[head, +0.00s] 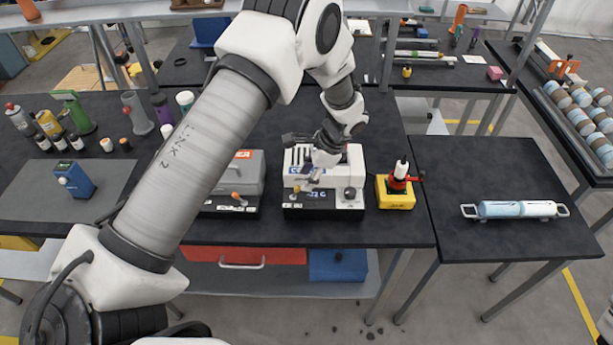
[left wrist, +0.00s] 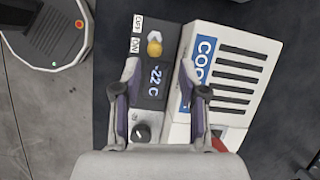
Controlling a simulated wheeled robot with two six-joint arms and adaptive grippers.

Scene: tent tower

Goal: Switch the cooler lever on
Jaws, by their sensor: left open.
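The cooler (head: 355,160) is a white box with a slotted top, standing on the dark table. In the left wrist view, the cooler (left wrist: 243,45) shows a blue label and a dark panel with a "-22 C" display. The lever's yellow knob (left wrist: 154,50) sits beside the lower of two small white labels, whose words I cannot read surely. The knob also shows in the head view (head: 297,188). My left gripper (left wrist: 158,66) is open and empty above the panel, its fingers on either side of the display. Contact with the lever cannot be told. My right gripper is not in view.
A grey machine (head: 249,172) with an orange-knobbed lever stands left of the cooler. A yellow box (head: 396,196) with a red lever stands close on its right. Bottles (head: 48,122) crowd the table's left side. The right table (head: 470,165) is mostly clear around a blue-white cylinder holder (head: 516,209).

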